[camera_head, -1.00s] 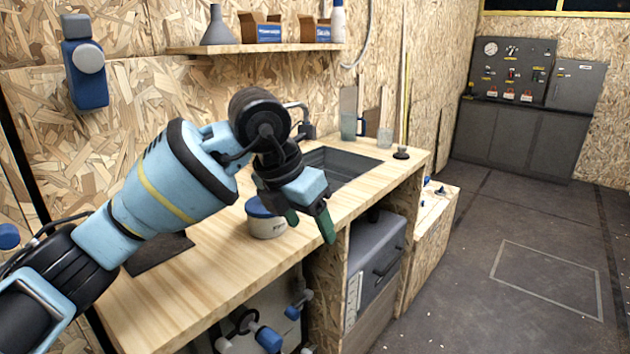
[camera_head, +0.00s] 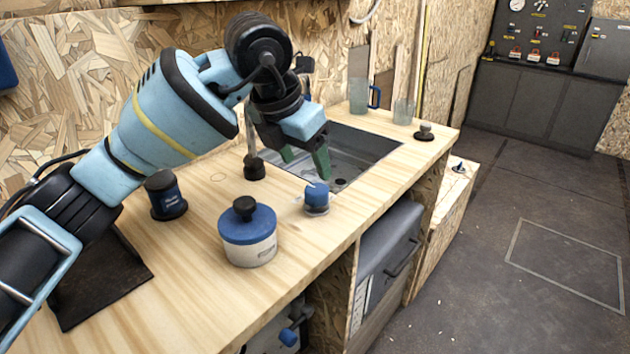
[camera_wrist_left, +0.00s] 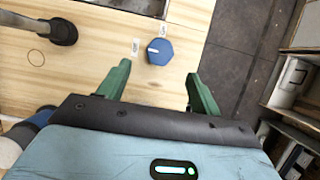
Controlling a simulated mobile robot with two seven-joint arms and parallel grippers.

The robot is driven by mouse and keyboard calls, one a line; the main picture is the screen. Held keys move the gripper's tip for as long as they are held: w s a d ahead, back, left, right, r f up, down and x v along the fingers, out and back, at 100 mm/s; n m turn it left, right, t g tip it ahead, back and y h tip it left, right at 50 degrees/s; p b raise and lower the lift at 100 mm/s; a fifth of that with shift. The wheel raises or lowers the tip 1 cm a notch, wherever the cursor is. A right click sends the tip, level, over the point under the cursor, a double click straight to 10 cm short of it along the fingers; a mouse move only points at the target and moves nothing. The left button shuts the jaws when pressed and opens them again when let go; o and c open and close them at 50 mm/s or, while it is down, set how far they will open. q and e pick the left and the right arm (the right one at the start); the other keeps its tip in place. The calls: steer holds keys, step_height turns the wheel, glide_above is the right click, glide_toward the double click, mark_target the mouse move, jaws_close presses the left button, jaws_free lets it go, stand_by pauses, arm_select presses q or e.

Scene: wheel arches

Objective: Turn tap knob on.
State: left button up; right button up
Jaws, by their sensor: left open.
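The tap knob (camera_head: 317,196) is a small blue cap on a clear base, on the wooden counter in front of the sink. In the left wrist view the knob (camera_wrist_left: 160,51) looks hexagonal with a white mark on top. My left gripper (camera_head: 304,160) is open and empty, its green fingers pointing down. In the left wrist view the knob lies just beyond the gap between the fingertips (camera_wrist_left: 158,72), apart from both. The tap's dark base (camera_head: 254,168) stands left of the knob; its upper part is partly hidden by my arm. My right gripper is not in view.
The grey sink (camera_head: 375,145) is set in the counter (camera_head: 205,285). A blue-lidded white pot (camera_head: 248,240) and a dark blue canister (camera_head: 165,196) stand left of the knob. A black stopper (camera_head: 424,132) and glasses stand beyond the sink.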

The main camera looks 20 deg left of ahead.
mark_target(316, 189)
arm_select(q)
steer(key=x, duration=0.6)
steer(key=shift+f, duration=0.3)
steer(key=shift+w+f+b, duration=0.1)
steer(key=shift+f+b, duration=0.2)
steer(key=shift+w+d+f, duration=0.1)
steer(key=shift+w+f, duration=0.1)
steer(key=shift+f, duration=0.05)
steer(key=shift+c, duration=0.4)
steer(key=c, duration=0.9)
